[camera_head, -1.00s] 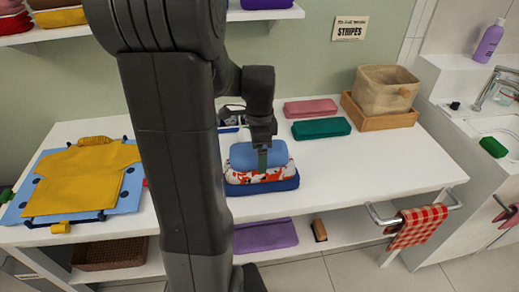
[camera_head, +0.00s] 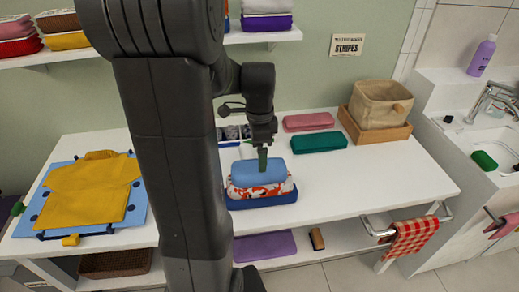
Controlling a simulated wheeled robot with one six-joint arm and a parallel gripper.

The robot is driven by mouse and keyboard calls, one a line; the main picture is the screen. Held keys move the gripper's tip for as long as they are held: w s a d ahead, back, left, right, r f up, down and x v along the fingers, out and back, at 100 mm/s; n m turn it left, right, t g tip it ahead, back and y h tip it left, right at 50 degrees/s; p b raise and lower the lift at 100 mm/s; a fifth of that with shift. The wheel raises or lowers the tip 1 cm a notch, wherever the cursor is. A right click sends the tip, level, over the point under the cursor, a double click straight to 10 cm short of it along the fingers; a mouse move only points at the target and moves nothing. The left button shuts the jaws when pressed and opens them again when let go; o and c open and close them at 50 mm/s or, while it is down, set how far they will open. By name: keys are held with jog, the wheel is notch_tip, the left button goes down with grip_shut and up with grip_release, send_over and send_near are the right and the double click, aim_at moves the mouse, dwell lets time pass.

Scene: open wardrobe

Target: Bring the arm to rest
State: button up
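My arm (camera_head: 175,150) rises through the left middle of the head view, and its wrist bends down over the white table. My gripper (camera_head: 263,167) points down at a stack of folded cloths. Its tip is at or just above the light blue cloth (camera_head: 245,175) on top; I cannot tell whether it touches. Under that lie a red-and-white patterned cloth (camera_head: 275,190) and a dark blue cloth (camera_head: 260,201). The fingers are seen edge-on, so their opening is hidden.
A yellow shirt (camera_head: 90,192) lies on a blue board (camera_head: 140,205) at the left. Pink (camera_head: 308,121) and green (camera_head: 319,142) folded cloths and a basket (camera_head: 380,103) in a wooden tray (camera_head: 365,133) stand at the back right. Shelves (camera_head: 270,36) hang above. The table's right front is clear.

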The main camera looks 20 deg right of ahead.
jog(key=shift+r+p, duration=0.4)
jog(key=shift+r, duration=0.4)
jog(key=shift+f, duration=0.2)
notch_tip(320, 180, down, 9)
jog(key=b, duration=0.7)
jog(key=shift+r+b, duration=0.1)
jog(key=shift+b, duration=0.3)
jog(key=shift+r, duration=0.15)
